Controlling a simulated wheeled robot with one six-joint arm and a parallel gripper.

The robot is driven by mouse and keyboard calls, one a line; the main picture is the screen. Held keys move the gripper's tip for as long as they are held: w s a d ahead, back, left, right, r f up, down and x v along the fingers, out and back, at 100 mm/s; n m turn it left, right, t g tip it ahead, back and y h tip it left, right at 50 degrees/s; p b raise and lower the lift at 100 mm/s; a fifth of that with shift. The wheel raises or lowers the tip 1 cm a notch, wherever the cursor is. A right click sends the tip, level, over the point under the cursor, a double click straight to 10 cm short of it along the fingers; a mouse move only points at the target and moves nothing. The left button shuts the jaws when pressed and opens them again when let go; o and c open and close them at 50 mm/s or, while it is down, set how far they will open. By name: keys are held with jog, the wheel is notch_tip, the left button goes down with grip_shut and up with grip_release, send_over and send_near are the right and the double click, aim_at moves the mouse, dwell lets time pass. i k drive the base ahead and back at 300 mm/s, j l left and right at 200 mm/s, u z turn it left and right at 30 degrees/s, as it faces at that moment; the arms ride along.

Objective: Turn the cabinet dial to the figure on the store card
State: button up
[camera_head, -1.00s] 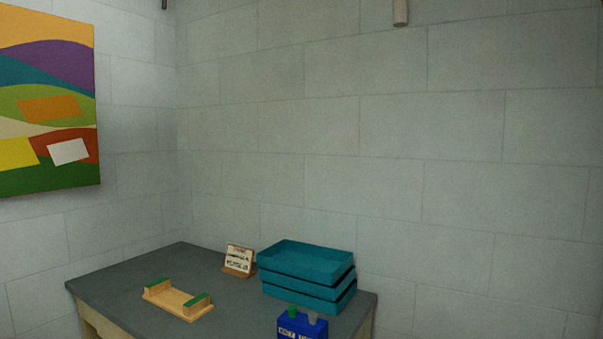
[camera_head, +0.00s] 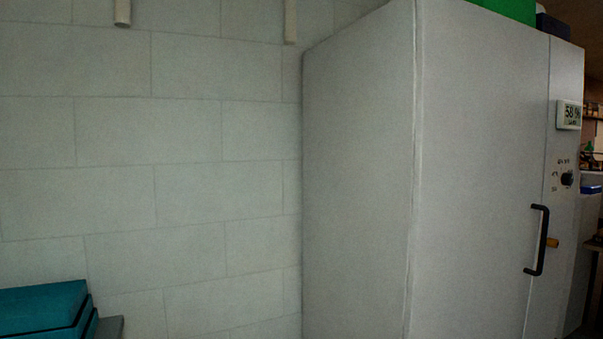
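A tall light-grey cabinet (camera_head: 480,150) stands at the right of the head view, with its door shut. Its black dial (camera_head: 567,179) is on the narrow panel at the far right, with small marks around it too blurred to read. A small display (camera_head: 569,115) above the dial reads about 58 %. A black door handle (camera_head: 540,240) is below and left of the dial. No store card can be made out in the present view. My gripper is not in view.
Teal stacked trays (camera_head: 45,308) sit on a bench corner at the lower left. An orange peg-like part (camera_head: 553,243) sticks out beside the handle. A green box (camera_head: 512,8) lies on top of the cabinet. Shelves and another bench show beyond the right edge.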

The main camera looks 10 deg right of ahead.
aim_at(567, 178)
jog(key=z, duration=1.8)
